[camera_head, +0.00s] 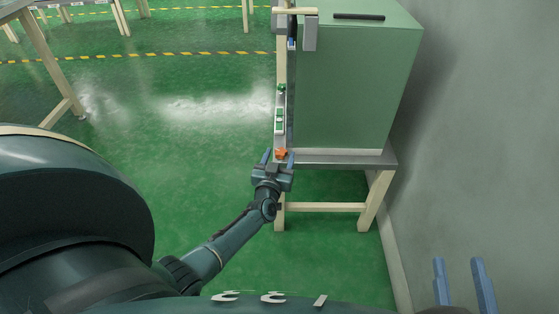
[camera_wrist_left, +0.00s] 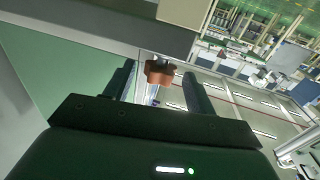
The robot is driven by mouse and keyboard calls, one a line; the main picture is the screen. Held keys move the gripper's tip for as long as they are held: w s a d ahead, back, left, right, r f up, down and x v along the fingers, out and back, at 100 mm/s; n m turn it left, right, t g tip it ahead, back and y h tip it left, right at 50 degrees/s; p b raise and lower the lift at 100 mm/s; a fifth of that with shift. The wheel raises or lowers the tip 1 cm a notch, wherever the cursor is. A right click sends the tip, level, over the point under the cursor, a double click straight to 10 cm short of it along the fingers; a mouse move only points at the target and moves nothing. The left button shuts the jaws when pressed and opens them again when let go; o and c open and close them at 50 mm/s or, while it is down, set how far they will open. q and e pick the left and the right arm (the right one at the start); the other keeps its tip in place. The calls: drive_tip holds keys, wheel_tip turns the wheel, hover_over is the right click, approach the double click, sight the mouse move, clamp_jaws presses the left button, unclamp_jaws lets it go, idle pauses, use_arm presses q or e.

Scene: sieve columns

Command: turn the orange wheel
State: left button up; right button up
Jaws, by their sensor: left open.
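The orange wheel (camera_head: 282,153) is small and sits at the near end of the green cabinet's narrow left side, just above the stand's top. It also shows in the left wrist view (camera_wrist_left: 159,72), at the far end of the gap between the fingers. My left gripper (camera_head: 278,158) is open, with a blue finger on each side of the wheel in the picture. I cannot tell whether either finger touches it. My right gripper (camera_head: 465,284) shows only its two blue fingers at the lower right, apart and with nothing between them, far from the wheel.
The green cabinet (camera_head: 350,85) stands on a grey-topped stand (camera_head: 340,160) with wooden legs. A grey wall (camera_head: 480,130) rises close on the right. The green floor (camera_head: 190,130) to the left is clear. A wooden-legged table (camera_head: 45,60) stands at the upper left.

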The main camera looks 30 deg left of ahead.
use_arm(q)
drive_tip(key=shift+w+a, duration=0.1)
drive_tip(key=shift+w, duration=0.2)
drive_tip(key=shift+c, duration=0.5)
drive_tip(key=c, duration=0.9)
